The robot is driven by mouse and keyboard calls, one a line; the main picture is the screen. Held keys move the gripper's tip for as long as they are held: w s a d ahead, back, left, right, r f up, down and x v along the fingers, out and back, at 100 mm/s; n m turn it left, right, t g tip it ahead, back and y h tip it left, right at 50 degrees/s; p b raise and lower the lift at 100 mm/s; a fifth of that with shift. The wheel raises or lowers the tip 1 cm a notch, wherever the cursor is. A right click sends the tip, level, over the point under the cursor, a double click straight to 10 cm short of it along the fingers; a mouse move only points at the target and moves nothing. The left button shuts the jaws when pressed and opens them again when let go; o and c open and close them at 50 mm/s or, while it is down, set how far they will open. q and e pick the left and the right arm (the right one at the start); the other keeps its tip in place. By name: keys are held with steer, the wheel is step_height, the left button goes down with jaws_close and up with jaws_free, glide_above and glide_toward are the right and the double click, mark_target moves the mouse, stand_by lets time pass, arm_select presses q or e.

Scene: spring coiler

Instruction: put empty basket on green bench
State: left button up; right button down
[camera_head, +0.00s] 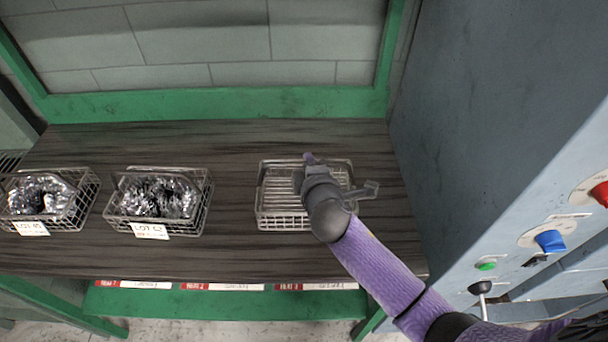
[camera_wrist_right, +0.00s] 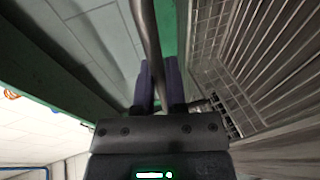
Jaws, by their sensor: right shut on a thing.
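The empty wire basket (camera_head: 283,215) is on the dark wood-grain top of the green bench (camera_head: 230,103), at the right part of the bench. My right gripper (camera_head: 311,160) is over this basket, its arm coming in from the lower right. In the right wrist view the fingers (camera_wrist_right: 159,85) are shut on a metal bar of the basket, and the basket's wire mesh (camera_wrist_right: 235,60) fills the right side. The wrist hides part of the basket in the head view. My left gripper is not in view.
Two wire baskets of shiny metal parts, one at far left (camera_head: 84,207) and one left of centre (camera_head: 205,205), stand on the bench. A grey machine cabinet (camera_head: 480,130) with knobs and a lever borders the right. Bench top between baskets is clear.

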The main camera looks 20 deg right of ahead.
steer(key=shift+f, duration=0.95)
steer(key=c, duration=1.1)
jaws_free()
steer(key=shift+f, duration=0.2)
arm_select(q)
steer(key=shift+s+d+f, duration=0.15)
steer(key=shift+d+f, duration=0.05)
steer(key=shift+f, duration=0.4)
arm_select(e)
steer(key=o, duration=0.4)
steer(key=shift+r, duration=0.1)
arm_select(q)
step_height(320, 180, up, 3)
steer(key=p, duration=0.2)
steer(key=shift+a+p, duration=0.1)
steer(key=shift+p, duration=0.2)
arm_select(e)
steer(key=v, duration=1.2)
steer(key=shift+d+r, duration=0.1)
steer(key=shift+r, duration=0.05)
